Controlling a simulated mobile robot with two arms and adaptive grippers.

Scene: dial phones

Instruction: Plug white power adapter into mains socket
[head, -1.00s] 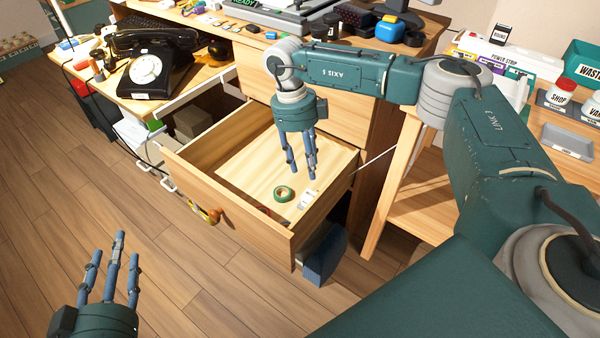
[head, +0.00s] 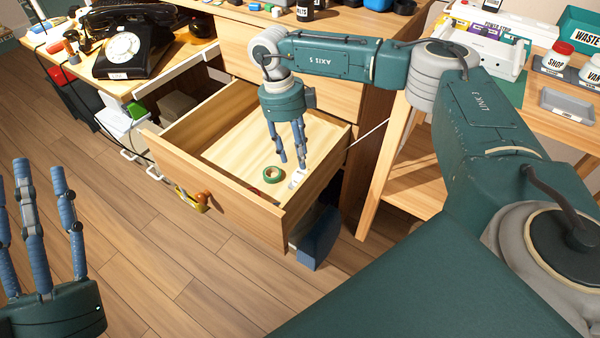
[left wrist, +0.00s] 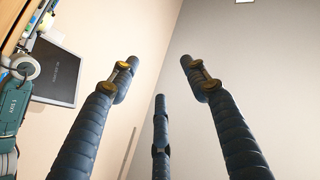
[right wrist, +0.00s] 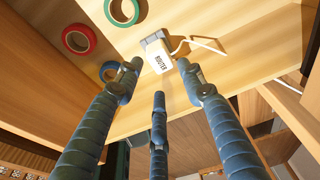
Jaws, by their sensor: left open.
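The white power adapter (head: 297,179), marked ROUTER, lies in the open drawer near its right front corner. In the right wrist view the adapter (right wrist: 158,58) shows its grey end and a white cable. My right gripper (head: 292,161) points down into the drawer just above the adapter. Its fingers (right wrist: 158,85) are spread and empty, with the adapter just beyond the tips; contact cannot be made out. My left gripper (head: 32,172) is open and empty at the lower left, fingers up, over the floor. I cannot pick out a mains socket.
A green tape roll (head: 273,174) lies left of the adapter; a red tape roll (right wrist: 78,39) shows in the right wrist view. The drawer walls (head: 215,192) surround the right fingers. A black dial phone (head: 130,45) stands on the desk. Floor (head: 150,250) before the drawer is clear.

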